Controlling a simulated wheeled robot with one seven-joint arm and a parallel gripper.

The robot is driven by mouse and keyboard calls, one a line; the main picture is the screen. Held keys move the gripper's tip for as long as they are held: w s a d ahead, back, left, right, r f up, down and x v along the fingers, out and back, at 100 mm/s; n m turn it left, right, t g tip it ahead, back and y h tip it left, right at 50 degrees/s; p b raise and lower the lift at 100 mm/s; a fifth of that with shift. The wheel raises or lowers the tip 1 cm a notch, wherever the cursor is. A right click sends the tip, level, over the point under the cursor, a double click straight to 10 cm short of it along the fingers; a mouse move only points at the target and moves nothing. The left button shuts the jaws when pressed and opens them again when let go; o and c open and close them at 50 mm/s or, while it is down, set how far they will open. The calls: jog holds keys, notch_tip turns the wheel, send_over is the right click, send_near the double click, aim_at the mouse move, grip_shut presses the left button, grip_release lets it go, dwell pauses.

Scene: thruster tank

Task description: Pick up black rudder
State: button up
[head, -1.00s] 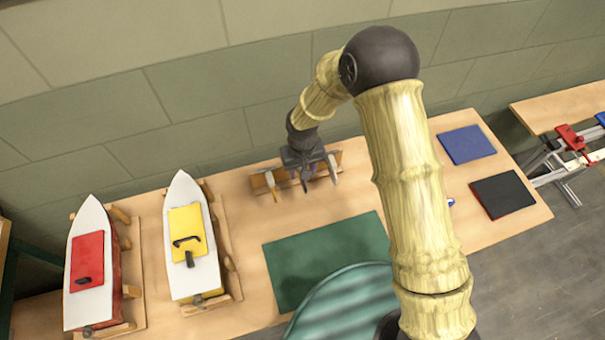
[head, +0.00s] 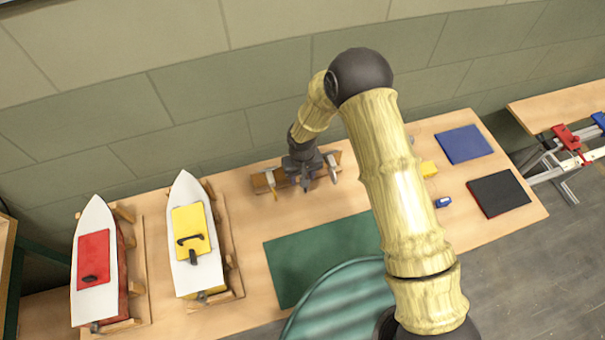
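My gripper (head: 304,178) is over the middle of a small wooden rack (head: 260,184) at the back of the table in the head view. The rack holds a pale upright piece with a yellowish lower part (head: 272,181) on the left and a pale grey piece (head: 333,172) on the right. A dark shape shows between them at my fingertips. I cannot tell whether it is the black rudder or only my dark fingers. The fingers are too small and dark to show whether they are open or shut.
Two white boats stand in wooden cradles at left, one with a red deck panel (head: 92,256), one with a yellow panel (head: 189,222). A green mat (head: 300,262) lies in front. A blue pad (head: 464,144), black pad (head: 499,192), yellow block (head: 428,169) and small blue item (head: 442,202) are at right.

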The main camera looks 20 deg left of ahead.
dwell(0.3)
grip_shut()
jog(key=shift+r, duration=0.15)
notch_tip(320, 180, up, 10)
jog(key=b, duration=0.2)
jog(key=shift+b, duration=0.4)
dwell(0.4)
